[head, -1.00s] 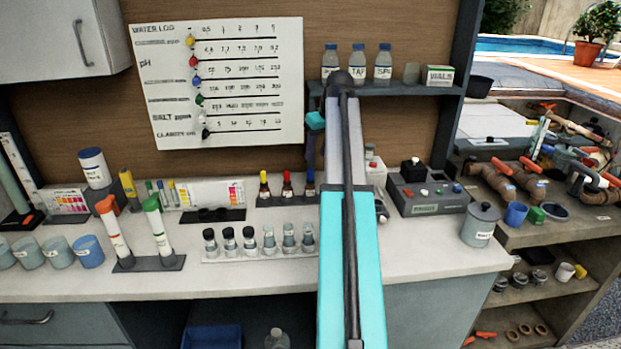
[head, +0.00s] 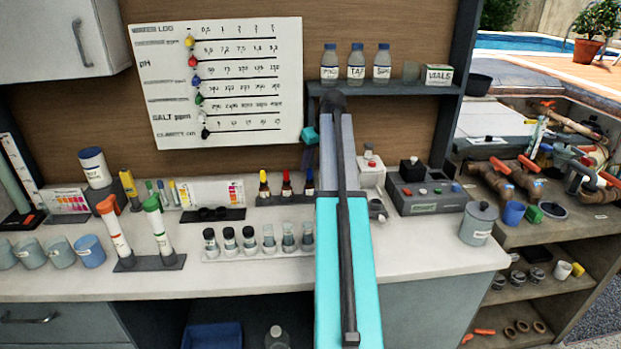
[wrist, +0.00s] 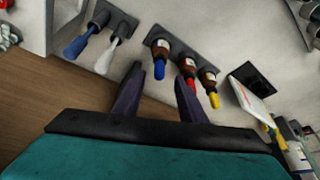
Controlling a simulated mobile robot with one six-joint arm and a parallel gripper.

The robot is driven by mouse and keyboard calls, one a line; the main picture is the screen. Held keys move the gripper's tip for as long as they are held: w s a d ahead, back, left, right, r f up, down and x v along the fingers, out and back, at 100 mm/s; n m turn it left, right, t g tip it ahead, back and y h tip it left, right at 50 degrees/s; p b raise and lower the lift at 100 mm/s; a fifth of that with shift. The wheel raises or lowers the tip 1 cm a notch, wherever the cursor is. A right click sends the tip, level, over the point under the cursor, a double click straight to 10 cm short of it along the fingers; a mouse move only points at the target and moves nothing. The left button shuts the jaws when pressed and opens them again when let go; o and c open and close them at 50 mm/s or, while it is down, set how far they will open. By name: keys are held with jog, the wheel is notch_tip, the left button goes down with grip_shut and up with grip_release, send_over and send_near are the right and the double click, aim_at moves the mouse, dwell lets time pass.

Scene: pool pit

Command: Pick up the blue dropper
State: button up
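The blue dropper (head: 309,182) is a small dark bottle with a blue top. It stands in a rack at the right end of a row, beside a red-topped dropper (head: 286,186) and a yellow-topped dropper (head: 264,187). In the wrist view the blue dropper (wrist: 161,50) lies just beyond the fingertips, roughly in line with the gap between them. My gripper (wrist: 157,75) is open and empty, its two dark fingers apart. In the head view my gripper (head: 308,158) is above the blue dropper, partly hidden by my arm.
A clear vial rack (head: 255,257) stands in front of the droppers. A white bottle-like device (head: 370,170) and a grey meter box (head: 427,194) are to the right. The wall chart (head: 218,80) hangs behind.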

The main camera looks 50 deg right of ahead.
aim_at(310, 170)
jog(key=shift+p+x, duration=0.85)
jog(key=shift+x, duration=1.6)
jog(key=shift+s, duration=0.1)
jog(key=c, duration=0.6)
